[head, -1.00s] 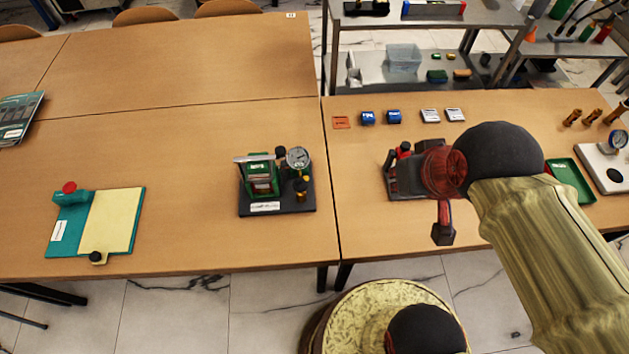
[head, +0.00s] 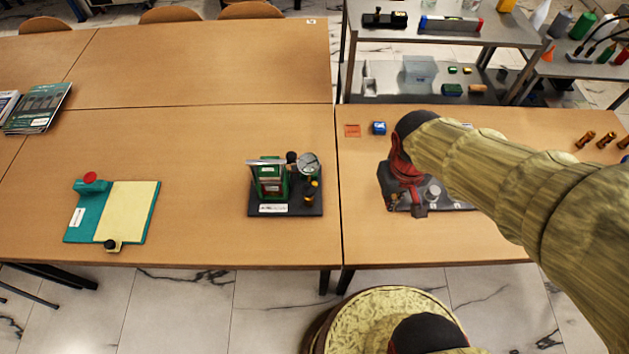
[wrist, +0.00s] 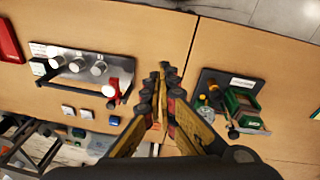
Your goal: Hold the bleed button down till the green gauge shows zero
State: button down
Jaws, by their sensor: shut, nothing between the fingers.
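The green gauge rig stands on a black base (head: 268,209) near the front of the table. It has a green body (head: 268,180), a round white-faced dial (head: 308,163), a black knob (head: 291,157) and a brass-coloured part with a dark top (head: 312,188). I cannot tell which of these is the bleed button, and the dial reading is too small to make out. In the wrist view the rig's green body (wrist: 240,105) is right of my gripper (wrist: 164,68). My gripper is shut and empty, apart from the rig, over the table to its right in the head view.
A metal plate with grey cylinders (wrist: 75,66) and a red part lies left of my gripper in the wrist view. My arm partly hides it in the head view. A teal board (head: 92,211) with a red knob lies at left. Bare table separates board and rig.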

jog(key=w+a+f+n+p, duration=0.15)
jog(key=w+f+n, duration=0.35)
jog(key=w+f, duration=0.55)
jog(key=n+t+y+p, duration=0.1)
jog(key=n+t+y, duration=0.5)
jog(key=n, duration=0.4)
send_over(314, 184)
notch_tip(314, 184, down, 6)
jog(key=y, duration=0.1)
jog(key=shift+s+a+f+g, duration=0.15)
jog(key=shift+s+g, duration=0.05)
jog(key=shift+g, duration=0.1)
jog(key=shift+f, duration=0.1)
notch_tip(314, 184, down, 9)
jog(key=b, duration=0.7)
